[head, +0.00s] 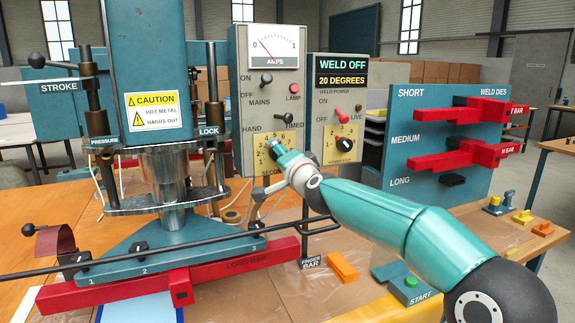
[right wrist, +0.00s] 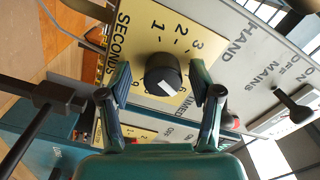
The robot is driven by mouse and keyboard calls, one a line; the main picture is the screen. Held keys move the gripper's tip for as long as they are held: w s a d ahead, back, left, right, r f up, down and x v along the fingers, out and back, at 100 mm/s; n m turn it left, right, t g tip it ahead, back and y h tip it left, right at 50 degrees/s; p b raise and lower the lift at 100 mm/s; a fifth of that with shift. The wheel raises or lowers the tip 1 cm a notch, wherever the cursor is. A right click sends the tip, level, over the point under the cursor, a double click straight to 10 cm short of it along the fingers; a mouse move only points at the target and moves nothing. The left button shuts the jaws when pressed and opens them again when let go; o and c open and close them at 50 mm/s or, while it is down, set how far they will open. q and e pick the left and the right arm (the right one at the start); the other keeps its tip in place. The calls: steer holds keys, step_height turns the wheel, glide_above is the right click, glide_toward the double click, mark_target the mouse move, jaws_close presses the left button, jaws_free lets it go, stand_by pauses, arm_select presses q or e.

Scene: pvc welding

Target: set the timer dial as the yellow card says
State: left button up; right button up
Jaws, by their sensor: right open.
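The timer dial (right wrist: 163,75) is a round black knob with a white mark on a yellow plate (right wrist: 140,35) lettered SECONDS, with 1, 2 and 3 readable. Its white mark shows on the lower side of the knob in the right wrist view; the number it points at is hidden or unclear. My right gripper (right wrist: 161,68) is open, with one finger on each side of the dial and visible gaps between. In the head view the right gripper (head: 275,147) covers much of the yellow dial plate (head: 259,160). No yellow card with a readable timer setting shows. My left gripper is not in view.
Above the dial are the HAND/TIMED switch (head: 281,142) and MAINS switch (head: 266,79). The weld power box (head: 338,110) reads WELD OFF, 20 DEGREES. The press column (head: 172,175) stands left, with a long black lever (head: 120,265) crossing in front. The dies rack (head: 445,140) stands right.

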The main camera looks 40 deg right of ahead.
steer(key=v, duration=1.1)
steer(key=shift+s, duration=0.3)
steer(key=shift+a, duration=0.15)
